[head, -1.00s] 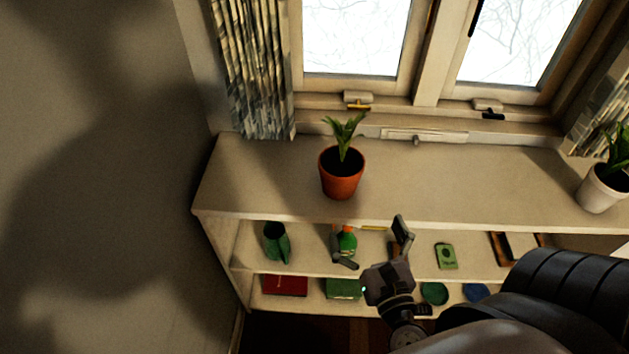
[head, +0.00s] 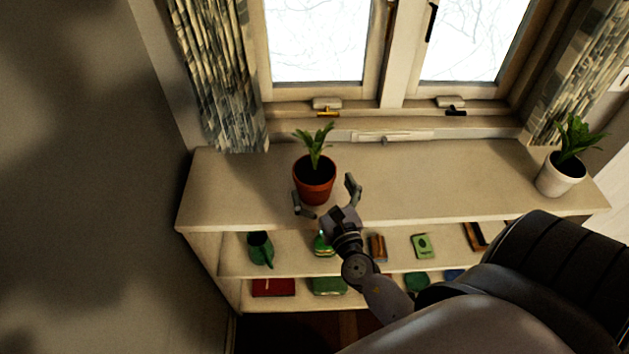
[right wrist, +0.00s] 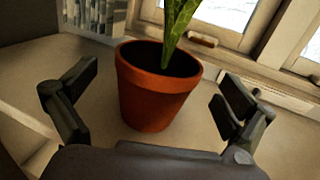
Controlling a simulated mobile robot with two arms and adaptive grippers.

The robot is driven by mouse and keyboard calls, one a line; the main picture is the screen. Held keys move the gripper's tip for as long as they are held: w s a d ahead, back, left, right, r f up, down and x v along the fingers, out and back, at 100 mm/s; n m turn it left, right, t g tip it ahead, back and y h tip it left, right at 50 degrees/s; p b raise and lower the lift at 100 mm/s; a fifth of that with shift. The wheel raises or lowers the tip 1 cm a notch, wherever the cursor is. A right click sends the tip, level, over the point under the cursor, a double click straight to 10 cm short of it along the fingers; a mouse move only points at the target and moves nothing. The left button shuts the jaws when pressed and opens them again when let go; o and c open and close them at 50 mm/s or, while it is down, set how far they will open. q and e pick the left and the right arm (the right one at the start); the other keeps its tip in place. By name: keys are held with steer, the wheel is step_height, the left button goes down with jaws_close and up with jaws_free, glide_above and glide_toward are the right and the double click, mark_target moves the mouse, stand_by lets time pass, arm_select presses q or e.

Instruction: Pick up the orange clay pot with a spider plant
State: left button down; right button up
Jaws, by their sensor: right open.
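The orange clay pot (head: 314,182) with a green spider plant (head: 315,145) stands upright on top of the white shelf unit, below the window. My right gripper (head: 325,197) is open at the near side of the pot, its fingers spread to the pot's left and right. In the right wrist view the pot (right wrist: 153,98) sits ahead between the two open fingers (right wrist: 150,100), with a gap on each side. The top of the plant is cut off in that view. My left gripper is not in view.
A white pot (head: 560,178) with a plant stands at the right end of the shelf top (head: 430,180). The shelf top between the pots is clear. Books and small items fill the lower shelves. A patterned curtain (head: 215,80) hangs behind left.

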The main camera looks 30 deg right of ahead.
mark_target(317, 180)
steer(key=p+x, duration=0.1)
steer(key=x, duration=0.3)
steer(key=shift+w+d+f, duration=0.1)
steer(key=shift+w, duration=0.15)
steer(key=shift+s, duration=0.1)
steer(key=shift+c, duration=0.6)
steer(key=c, duration=1.6)
steer(key=shift+r, duration=0.2)
steer(key=shift+c, duration=0.3)
